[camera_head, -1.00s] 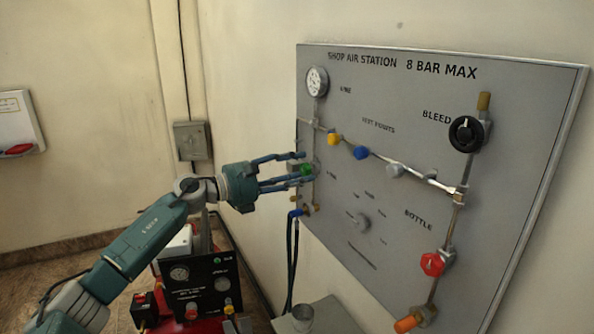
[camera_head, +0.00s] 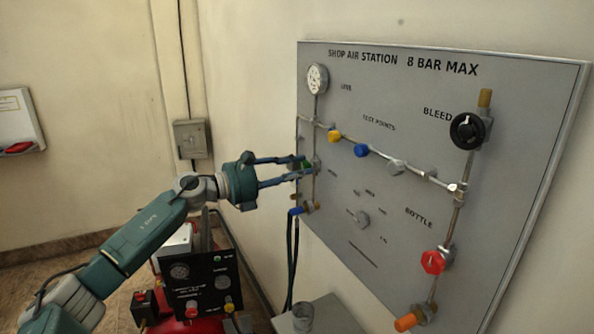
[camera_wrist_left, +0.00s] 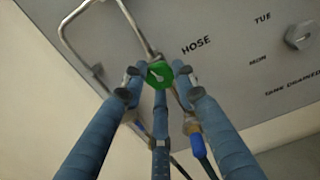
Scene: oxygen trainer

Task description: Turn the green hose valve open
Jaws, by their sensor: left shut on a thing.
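The green hose valve (camera_head: 306,165) is a small green knob on the pipe at the left edge of the grey panel (camera_head: 400,215). My left gripper (camera_head: 303,169) reaches it from the left, its blue fingers closed around the knob and partly hiding it in the head view. In the left wrist view the green valve (camera_wrist_left: 158,75) sits between the fingertips, with a white mark on its face, beside the word HOSE. My right gripper is not in view.
A gauge (camera_head: 317,79), yellow, blue and grey test points, a black bleed knob (camera_head: 467,131) and a red bottle valve (camera_head: 433,262) are on the panel. Dark hoses hang from a blue fitting (camera_head: 297,211) below my gripper. A compressor (camera_head: 200,285) stands below my arm.

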